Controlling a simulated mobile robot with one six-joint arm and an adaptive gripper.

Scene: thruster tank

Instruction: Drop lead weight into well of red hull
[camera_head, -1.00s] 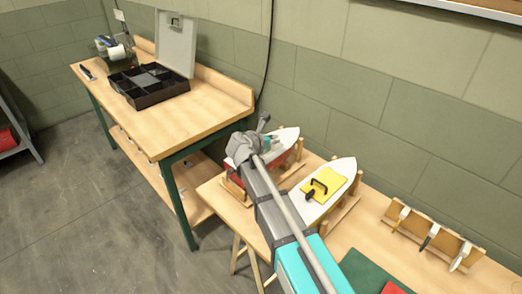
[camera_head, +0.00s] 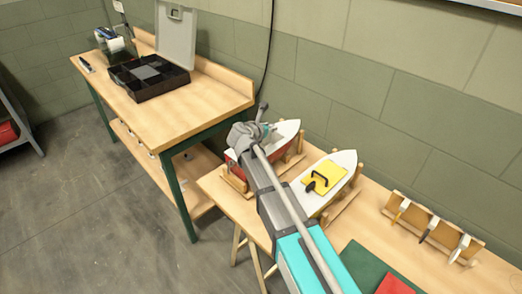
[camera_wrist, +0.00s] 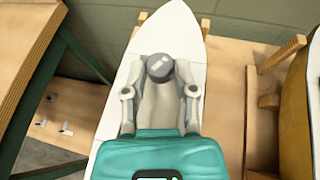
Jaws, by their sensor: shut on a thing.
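The red hull (camera_head: 233,157) rests in a wooden cradle on the near bench, its white deck (camera_head: 287,128) facing up. In the wrist view its white deck (camera_wrist: 188,28) lies beneath my gripper (camera_wrist: 161,76). My gripper is shut on the lead weight (camera_wrist: 159,66), a small dark grey rounded piece between the fingertips, over the middle of the deck. I cannot tell the height of the weight above the deck. The well is not clearly visible; my gripper and arm cover that part of the hull in both views.
A second boat with a white deck and yellow hatch (camera_head: 323,178) stands just right of the red hull. A tool rack (camera_head: 434,230) and a green mat (camera_head: 368,270) are farther right. A black compartment box (camera_head: 150,82) sits on the left bench.

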